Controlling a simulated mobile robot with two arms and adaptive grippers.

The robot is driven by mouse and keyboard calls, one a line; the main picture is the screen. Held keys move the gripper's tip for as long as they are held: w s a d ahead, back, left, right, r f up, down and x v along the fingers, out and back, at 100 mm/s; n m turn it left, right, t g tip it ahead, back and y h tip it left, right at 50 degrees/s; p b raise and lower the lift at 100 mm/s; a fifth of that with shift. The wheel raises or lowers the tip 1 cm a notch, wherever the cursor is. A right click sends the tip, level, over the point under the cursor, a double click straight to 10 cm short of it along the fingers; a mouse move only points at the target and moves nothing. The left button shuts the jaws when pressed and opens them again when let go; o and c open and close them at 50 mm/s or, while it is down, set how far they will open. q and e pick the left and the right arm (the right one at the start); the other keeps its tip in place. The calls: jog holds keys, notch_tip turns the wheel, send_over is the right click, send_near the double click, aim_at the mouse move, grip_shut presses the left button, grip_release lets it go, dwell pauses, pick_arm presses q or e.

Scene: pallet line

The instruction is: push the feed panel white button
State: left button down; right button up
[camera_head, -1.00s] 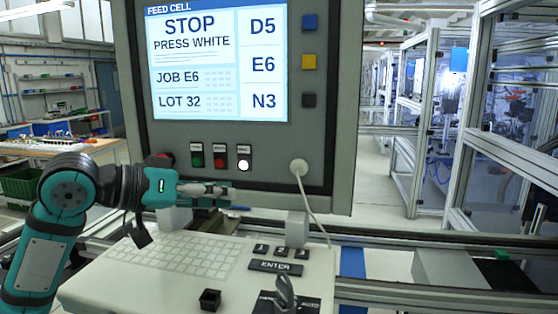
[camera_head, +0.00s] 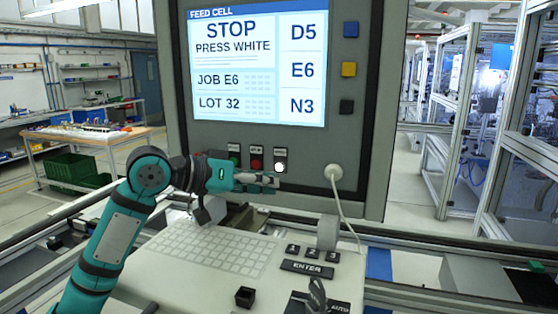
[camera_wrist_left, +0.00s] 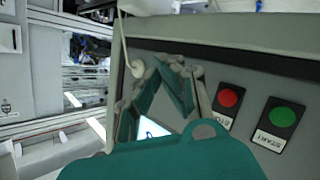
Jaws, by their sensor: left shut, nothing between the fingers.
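The feed panel (camera_head: 350,130) is a grey box with a lit screen that reads STOP, PRESS WHITE. The white button (camera_head: 280,167) is lit, at the right end of a row below the screen. My left gripper (camera_head: 274,181) is shut and empty. Its tips are just below the white button in the head view; I cannot tell whether they touch the panel. In the left wrist view the shut fingers (camera_wrist_left: 172,72) are in front of the panel, and the white button does not show, likely hidden behind them. My right gripper is not in view.
A red button (camera_head: 256,163) and a green button (camera_head: 234,159) are left of the white one. A white cable plug (camera_head: 333,172) is to the right. Below lies a keyboard console (camera_head: 155,268) with a dark switch lever (camera_head: 317,294).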

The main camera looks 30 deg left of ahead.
aim_at(280, 167)
pick_arm(q)
jog(key=shift+w+a+p, duration=0.25)
jog(key=shift+w+p, duration=0.25)
jog(key=shift+w, duration=0.7)
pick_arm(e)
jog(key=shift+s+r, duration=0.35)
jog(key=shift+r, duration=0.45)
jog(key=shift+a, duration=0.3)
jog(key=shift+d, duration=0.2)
pick_arm(q)
jog(key=shift+w+a+p, duration=0.1)
jog(key=shift+w+p, duration=0.3)
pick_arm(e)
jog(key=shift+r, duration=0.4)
